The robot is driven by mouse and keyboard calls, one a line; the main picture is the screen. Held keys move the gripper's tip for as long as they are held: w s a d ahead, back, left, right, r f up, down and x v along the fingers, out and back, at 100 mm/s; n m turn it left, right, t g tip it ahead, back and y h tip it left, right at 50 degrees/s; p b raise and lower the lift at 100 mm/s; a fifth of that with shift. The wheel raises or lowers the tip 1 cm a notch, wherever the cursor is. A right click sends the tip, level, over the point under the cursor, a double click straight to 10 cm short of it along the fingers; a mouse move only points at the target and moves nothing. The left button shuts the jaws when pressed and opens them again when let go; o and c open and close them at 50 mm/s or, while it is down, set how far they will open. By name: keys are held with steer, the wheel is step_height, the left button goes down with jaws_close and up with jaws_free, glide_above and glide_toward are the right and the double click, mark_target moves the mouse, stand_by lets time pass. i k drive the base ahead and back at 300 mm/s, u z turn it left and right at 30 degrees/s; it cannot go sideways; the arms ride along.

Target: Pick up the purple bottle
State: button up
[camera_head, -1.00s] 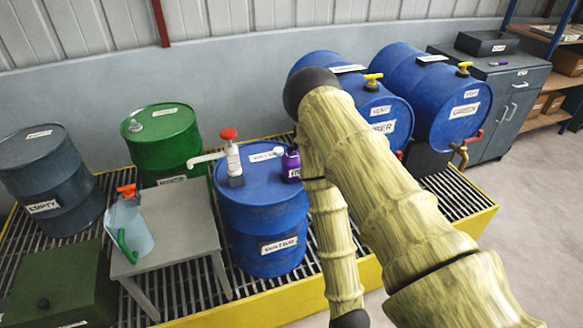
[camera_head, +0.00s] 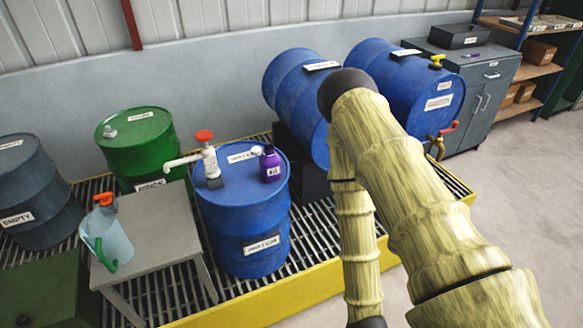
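The purple bottle (camera_head: 270,164) stands upright on top of the upright blue drum (camera_head: 243,205), near the right side of its lid. It has a dark cap and a small white label. A white hand pump with a red knob (camera_head: 207,158) stands on the same lid, to the bottle's left. My arm, in a yellow-brown ribbed cover, crosses the right half of the view, to the right of the bottle and apart from it in the picture. My gripper is not in view; the arm's lower end runs out at the bottom edge.
A grey table (camera_head: 160,235) with a clear jug (camera_head: 106,240) stands left of the drum. A green drum (camera_head: 138,145) and a dark drum (camera_head: 30,190) stand behind. Blue drums (camera_head: 405,85) lie at back right. The yellow-edged grating (camera_head: 270,308) borders open floor at right.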

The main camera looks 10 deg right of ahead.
mark_target(270, 162)
steer(key=z, duration=0.05)
steer(key=k, duration=0.5)
steer(key=u, duration=0.85)
